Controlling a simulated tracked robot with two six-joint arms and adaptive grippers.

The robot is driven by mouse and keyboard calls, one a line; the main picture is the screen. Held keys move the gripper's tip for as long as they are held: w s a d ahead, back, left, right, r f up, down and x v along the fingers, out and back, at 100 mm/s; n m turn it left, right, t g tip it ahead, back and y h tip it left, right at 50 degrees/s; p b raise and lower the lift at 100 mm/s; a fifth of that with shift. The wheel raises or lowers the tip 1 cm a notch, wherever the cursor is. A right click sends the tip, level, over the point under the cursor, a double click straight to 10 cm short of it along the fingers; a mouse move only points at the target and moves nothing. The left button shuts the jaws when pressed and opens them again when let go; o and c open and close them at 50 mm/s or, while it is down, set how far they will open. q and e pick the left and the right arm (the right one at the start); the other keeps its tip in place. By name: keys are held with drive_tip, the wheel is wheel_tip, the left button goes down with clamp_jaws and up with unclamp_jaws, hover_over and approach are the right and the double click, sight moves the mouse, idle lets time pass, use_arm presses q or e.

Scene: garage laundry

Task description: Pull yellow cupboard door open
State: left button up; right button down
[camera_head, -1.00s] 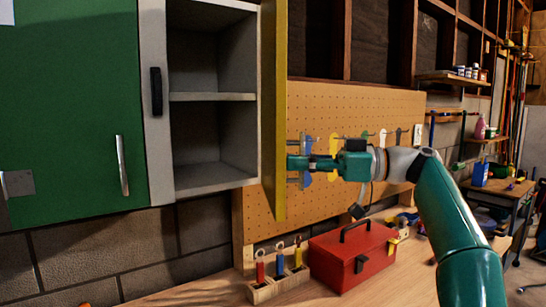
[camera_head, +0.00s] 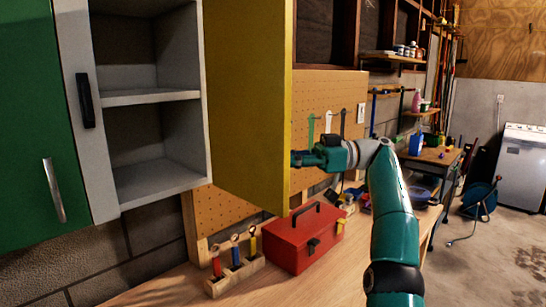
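The yellow cupboard door (camera_head: 245,100) stands wide open, swung out from the grey cupboard (camera_head: 150,97); I see its broad inner face. The cupboard's two shelf spaces are empty. My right gripper (camera_head: 298,159) is at the door's free edge, on its far side. Its fingertips and the door's handle are hidden behind the door, so I cannot tell whether it is shut on anything. My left gripper is not in view.
A green cupboard door (camera_head: 25,130) with a silver handle is closed at left. Below, the wooden workbench (camera_head: 165,287) holds a red toolbox (camera_head: 305,238) and a screwdriver rack (camera_head: 236,274). A pegboard (camera_head: 335,95) with tools hangs behind.

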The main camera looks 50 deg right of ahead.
drive_tip(key=shift+d, duration=0.2)
drive_tip(key=c, duration=1.2)
unclamp_jaws()
drive_tip(key=shift+w, duration=0.15)
drive_tip(key=shift+f, duration=0.1)
